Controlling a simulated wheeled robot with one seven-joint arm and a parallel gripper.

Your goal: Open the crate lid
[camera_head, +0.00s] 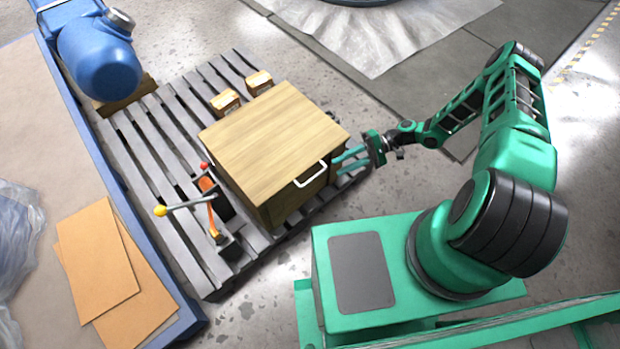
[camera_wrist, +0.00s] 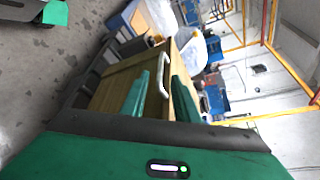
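The wooden crate (camera_head: 292,196) stands on a grey slatted pallet, with its flat lid (camera_head: 270,135) lying shut on top. A white bar handle (camera_head: 311,174) sits at the front edge of the lid, and it also shows in the wrist view (camera_wrist: 163,72). My gripper (camera_head: 340,160) is at the crate's right side, right of the handle. In the wrist view the two green fingers (camera_wrist: 160,95) are spread apart, with the handle beyond and between them. The handle looks free of the fingers. Whether a fingertip touches the crate I cannot tell.
Valves with a yellow-knobbed lever (camera_head: 160,210) stand left of the crate on the pallet (camera_head: 165,145). Two small wooden boxes (camera_head: 225,102) sit behind it. A blue-edged table with cardboard sheets (camera_head: 98,260) is at left.

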